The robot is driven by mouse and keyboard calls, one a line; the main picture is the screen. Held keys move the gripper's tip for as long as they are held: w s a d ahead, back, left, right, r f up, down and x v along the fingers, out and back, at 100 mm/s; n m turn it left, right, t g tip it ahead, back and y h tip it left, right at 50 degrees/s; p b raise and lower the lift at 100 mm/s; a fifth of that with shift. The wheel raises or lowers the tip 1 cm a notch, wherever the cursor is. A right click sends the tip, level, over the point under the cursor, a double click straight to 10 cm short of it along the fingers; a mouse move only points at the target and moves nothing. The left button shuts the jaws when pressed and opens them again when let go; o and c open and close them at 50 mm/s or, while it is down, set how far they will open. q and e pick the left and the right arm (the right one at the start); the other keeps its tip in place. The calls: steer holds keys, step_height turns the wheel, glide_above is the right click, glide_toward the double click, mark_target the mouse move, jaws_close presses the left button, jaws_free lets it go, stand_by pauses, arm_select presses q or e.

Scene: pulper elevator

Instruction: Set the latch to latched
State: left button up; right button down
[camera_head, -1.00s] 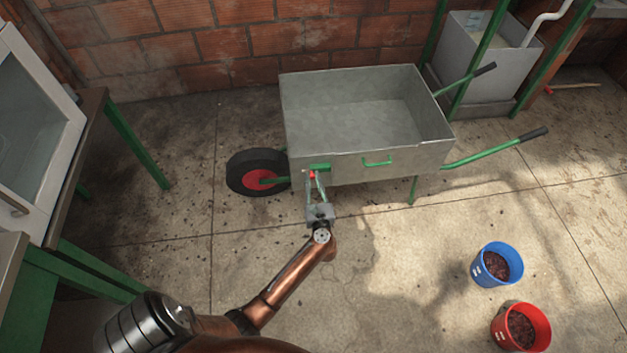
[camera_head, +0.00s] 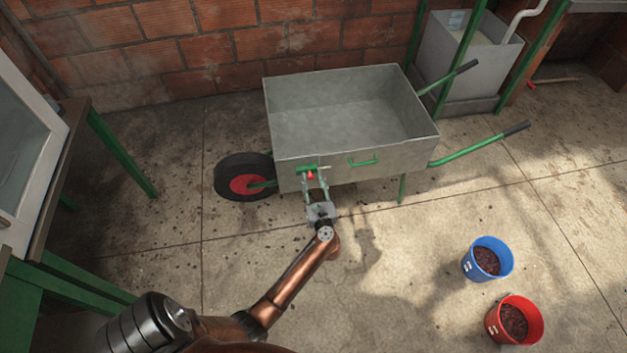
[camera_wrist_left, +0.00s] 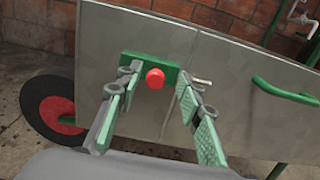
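The latch (camera_head: 307,170) is a green plate with a red knob on the near side wall of the grey wheelbarrow (camera_head: 400,152), close to its front left corner. In the left wrist view the latch's red knob (camera_wrist_left: 155,79) sits on the green plate, with a short pale bolt end showing to the right. My left gripper (camera_head: 314,184) is in front of the latch. In the left wrist view its two fingers (camera_wrist_left: 158,100) are spread on either side of the knob, with nothing between them that I can see gripped. My right gripper is not in view.
A green handle (camera_head: 362,161) is on the same wall, right of the latch. The black wheel with a red hub (camera_head: 245,178) is left of it. A blue bucket (camera_head: 488,260) and a red bucket (camera_head: 514,320) stand on the floor at right. A green-legged table (camera_head: 115,150) is at left.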

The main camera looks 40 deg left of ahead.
arm_select(q)
steer(key=v, duration=0.7)
steer(key=shift+s+d, duration=0.15)
steer(key=shift+s, duration=0.05)
stand_by(0.4)
